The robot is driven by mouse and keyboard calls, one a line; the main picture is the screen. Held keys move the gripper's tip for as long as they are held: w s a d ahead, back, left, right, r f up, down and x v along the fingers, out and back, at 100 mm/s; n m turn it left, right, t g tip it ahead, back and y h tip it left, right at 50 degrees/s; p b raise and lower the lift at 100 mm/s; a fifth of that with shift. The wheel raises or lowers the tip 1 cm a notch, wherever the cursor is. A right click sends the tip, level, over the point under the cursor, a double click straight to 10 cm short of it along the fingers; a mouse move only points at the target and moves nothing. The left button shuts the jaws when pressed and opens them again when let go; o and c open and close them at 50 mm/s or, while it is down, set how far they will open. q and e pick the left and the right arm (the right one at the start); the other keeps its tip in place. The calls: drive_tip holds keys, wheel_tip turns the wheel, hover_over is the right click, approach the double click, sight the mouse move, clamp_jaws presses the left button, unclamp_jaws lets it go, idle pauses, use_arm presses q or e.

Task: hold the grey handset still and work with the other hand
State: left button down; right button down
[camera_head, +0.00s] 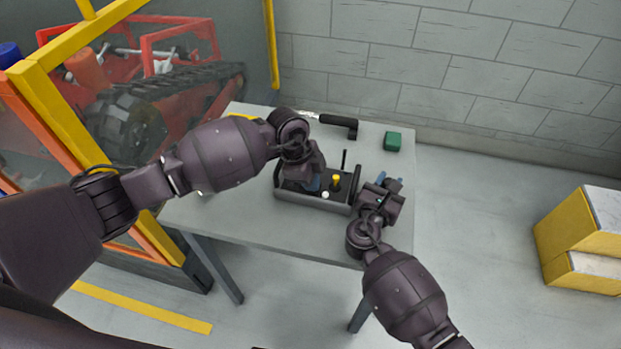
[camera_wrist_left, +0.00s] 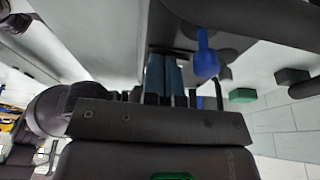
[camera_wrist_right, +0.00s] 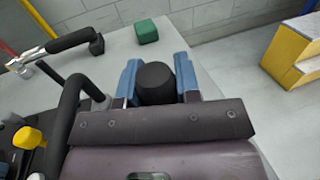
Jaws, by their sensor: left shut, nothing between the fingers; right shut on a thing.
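The grey handset (camera_head: 312,201) is a dark control box with black side handles, lying on the table. A yellow stick (camera_head: 336,180) and a white knob (camera_head: 325,195) stand on its top. A blue stick (camera_wrist_left: 207,55) shows in the left wrist view, close to my left fingers. My left gripper (camera_head: 314,183) is over the left part of the handset, fingers shut and empty. My right gripper (camera_head: 384,187) is at the handset's right end. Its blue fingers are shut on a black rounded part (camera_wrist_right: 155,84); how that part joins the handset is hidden.
A grey table (camera_head: 240,226) carries everything. Behind the handset lie a black-handled tool (camera_head: 338,121) and a green block (camera_head: 393,141). A yellow-framed screen (camera_head: 60,110) stands at left before a red tracked machine. Yellow boxes (camera_head: 570,235) stand on the floor at right.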

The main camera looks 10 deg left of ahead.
use_arm(q)
drive_tip(key=shift+s+a+f, duration=0.1)
drive_tip(key=shift+f, duration=0.4)
use_arm(e)
drive_tip(key=shift+a+r, duration=0.1)
use_arm(q)
drive_tip(key=shift+w+r, duration=0.1)
drive_tip(key=shift+w, duration=0.55)
drive_tip(key=shift+w+r, duration=0.1)
drive_tip(key=shift+r, duration=0.45)
use_arm(e)
drive_tip(key=shift+w, duration=0.1)
use_arm(q)
drive_tip(key=d+v, duration=0.1)
drive_tip(key=v, duration=1.2)
drive_tip(key=shift+s+d+r, duration=0.15)
drive_tip(key=shift+s+r, duration=0.3)
drive_tip(key=shift+s, duration=0.2)
